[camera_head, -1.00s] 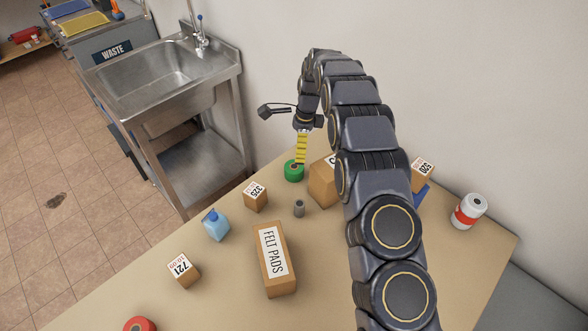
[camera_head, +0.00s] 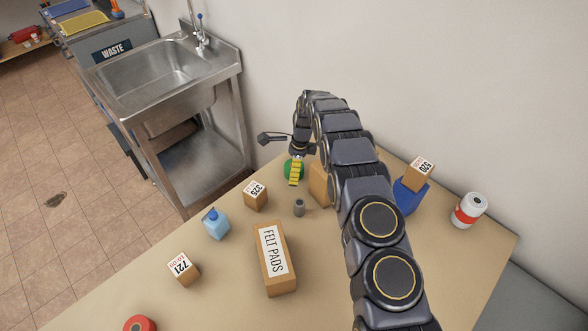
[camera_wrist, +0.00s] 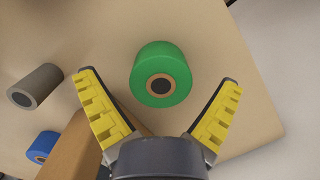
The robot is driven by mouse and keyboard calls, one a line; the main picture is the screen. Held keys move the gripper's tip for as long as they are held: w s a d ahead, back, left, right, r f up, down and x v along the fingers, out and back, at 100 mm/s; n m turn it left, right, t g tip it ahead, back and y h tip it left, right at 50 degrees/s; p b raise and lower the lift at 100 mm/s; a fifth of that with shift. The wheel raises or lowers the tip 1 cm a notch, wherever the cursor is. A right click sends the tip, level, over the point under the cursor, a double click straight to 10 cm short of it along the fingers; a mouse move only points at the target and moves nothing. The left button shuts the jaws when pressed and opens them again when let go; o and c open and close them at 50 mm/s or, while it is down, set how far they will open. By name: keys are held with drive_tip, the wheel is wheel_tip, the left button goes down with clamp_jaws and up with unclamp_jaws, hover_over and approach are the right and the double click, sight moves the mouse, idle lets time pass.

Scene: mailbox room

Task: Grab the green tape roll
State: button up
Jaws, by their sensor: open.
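The green tape roll (camera_wrist: 150,62) has a brown core with a dark centre. In the wrist view it lies on the table between and just ahead of the two yellow-padded fingers of my gripper (camera_wrist: 166,108). The fingers are spread wide and empty, and neither appears to touch the roll. In the head view the roll (camera_head: 290,165) is at the table's far end, partly hidden by the yellow finger of my gripper (camera_head: 296,184).
A cardboard box (camera_head: 319,184) stands close to my gripper; its edge also shows near the left finger in the wrist view (camera_wrist: 72,150). The wall is behind.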

drive_tip(key=shift+c, duration=0.3)
drive_tip(key=c, duration=1.2)
drive_tip(key=shift+o, duration=0.2)
